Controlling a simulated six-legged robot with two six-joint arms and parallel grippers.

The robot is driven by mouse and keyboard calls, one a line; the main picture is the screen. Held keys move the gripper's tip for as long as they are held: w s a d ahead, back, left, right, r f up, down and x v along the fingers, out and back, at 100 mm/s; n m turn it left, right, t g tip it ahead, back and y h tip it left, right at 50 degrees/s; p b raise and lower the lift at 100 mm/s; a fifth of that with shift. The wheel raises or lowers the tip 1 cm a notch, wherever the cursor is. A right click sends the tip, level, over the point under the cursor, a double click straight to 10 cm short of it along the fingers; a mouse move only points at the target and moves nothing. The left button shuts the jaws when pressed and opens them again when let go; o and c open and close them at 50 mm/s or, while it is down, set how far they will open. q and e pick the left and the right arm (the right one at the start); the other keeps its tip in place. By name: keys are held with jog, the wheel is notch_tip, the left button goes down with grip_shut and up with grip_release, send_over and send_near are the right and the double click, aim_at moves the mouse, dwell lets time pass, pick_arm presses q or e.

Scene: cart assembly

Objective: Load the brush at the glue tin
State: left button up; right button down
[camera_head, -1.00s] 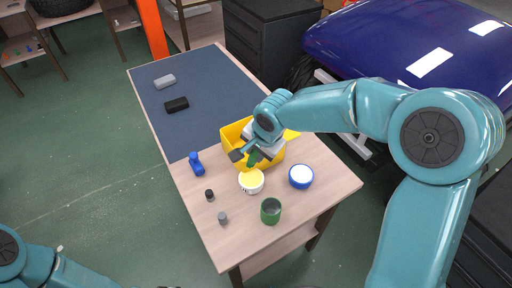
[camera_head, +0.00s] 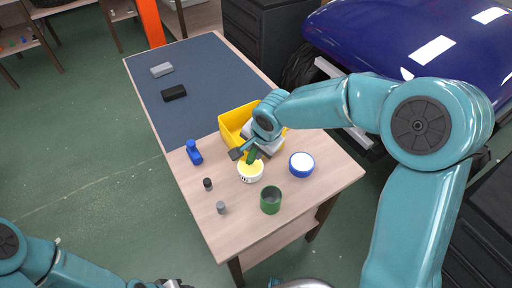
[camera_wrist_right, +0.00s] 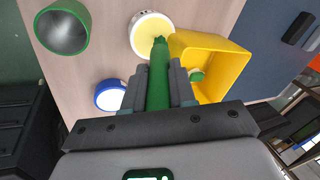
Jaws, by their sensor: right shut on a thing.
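The glue tin (camera_head: 250,174) is a small white tin with a yellow top surface, standing on the wooden part of the table; it also shows at the top of the right wrist view (camera_wrist_right: 138,37). My right gripper (camera_head: 246,153) is shut on the green brush (camera_wrist_right: 158,75), just above the tin. The brush's far end overlaps the yellow glue in the right wrist view; whether it touches or dips in, I cannot tell. My left arm comes in at the bottom left, and only a dark bit of its gripper (camera_head: 172,284) shows at the bottom edge.
A yellow bin (camera_head: 229,124) stands right behind the tin. A blue tin with a white top (camera_head: 301,165) is to the right, a green cup (camera_head: 270,200) in front. A blue object (camera_head: 193,152) and two small cylinders stand left. The blue-grey mat (camera_head: 190,75) is mostly clear.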

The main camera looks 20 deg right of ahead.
jog(key=shift+f+b, duration=0.5)
jog(key=shift+b, duration=0.2)
dwell(0.6)
jog(key=shift+s+f+b, duration=0.1)
jog(key=shift+f+b, duration=0.05)
jog(key=shift+b, duration=0.25)
dwell(1.6)
jog(key=shift+r+p, duration=0.5)
jog(key=shift+r, duration=0.35)
jog(key=shift+r+p, duration=1.45)
jog(key=shift+r, duration=1.35)
jog(key=shift+f, duration=0.1)
